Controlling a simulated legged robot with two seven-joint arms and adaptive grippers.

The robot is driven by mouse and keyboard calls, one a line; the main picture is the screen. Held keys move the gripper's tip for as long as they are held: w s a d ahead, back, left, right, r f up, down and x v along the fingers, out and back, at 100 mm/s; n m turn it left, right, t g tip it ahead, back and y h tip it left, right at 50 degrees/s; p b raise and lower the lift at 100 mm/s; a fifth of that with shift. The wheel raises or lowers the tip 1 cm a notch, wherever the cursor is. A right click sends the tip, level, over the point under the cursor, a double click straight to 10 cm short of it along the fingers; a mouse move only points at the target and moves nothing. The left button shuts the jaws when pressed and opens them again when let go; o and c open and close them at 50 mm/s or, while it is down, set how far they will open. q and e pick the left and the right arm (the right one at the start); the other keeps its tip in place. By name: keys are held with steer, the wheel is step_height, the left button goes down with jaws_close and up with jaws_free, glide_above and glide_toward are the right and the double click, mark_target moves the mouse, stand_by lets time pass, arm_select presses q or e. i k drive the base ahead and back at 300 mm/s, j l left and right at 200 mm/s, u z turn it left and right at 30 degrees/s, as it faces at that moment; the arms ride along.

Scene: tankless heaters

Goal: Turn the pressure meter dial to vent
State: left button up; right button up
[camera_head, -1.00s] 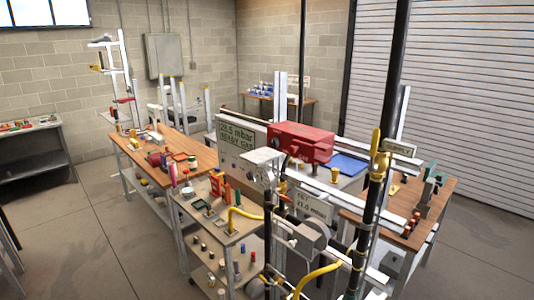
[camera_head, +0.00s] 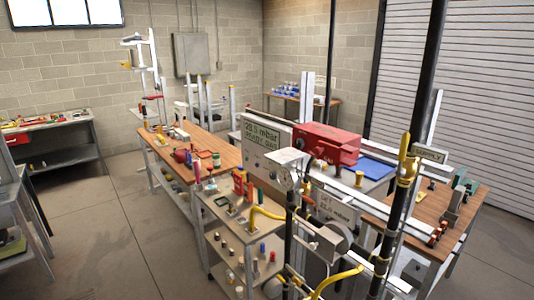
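The pressure meter (camera_head: 261,134) is a pale box with a greenish display reading about 28.5 mbar, standing beyond the pipework near the middle of the head view. Small controls show below its display, but they are too small to tell which is the dial or where it points. A grey box (camera_head: 287,158) and a pipe partly hide the meter's lower right. Neither of my grippers is in view.
A red box (camera_head: 327,143) stands right of the meter. A black pipe (camera_head: 394,215) with a yellow valve handle (camera_head: 405,146) rises at right. A cluttered cart (camera_head: 228,217) and a wooden workbench (camera_head: 224,149) stand left of the pipework. Open floor (camera_head: 115,225) lies at left.

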mark_target(273, 175)
steer(key=i+j+z, duration=0.3)
steer(key=i+j, duration=0.15)
steer(key=i+j+z, duration=0.3)
steer(key=j, duration=0.3)
steer(key=i, duration=0.1)
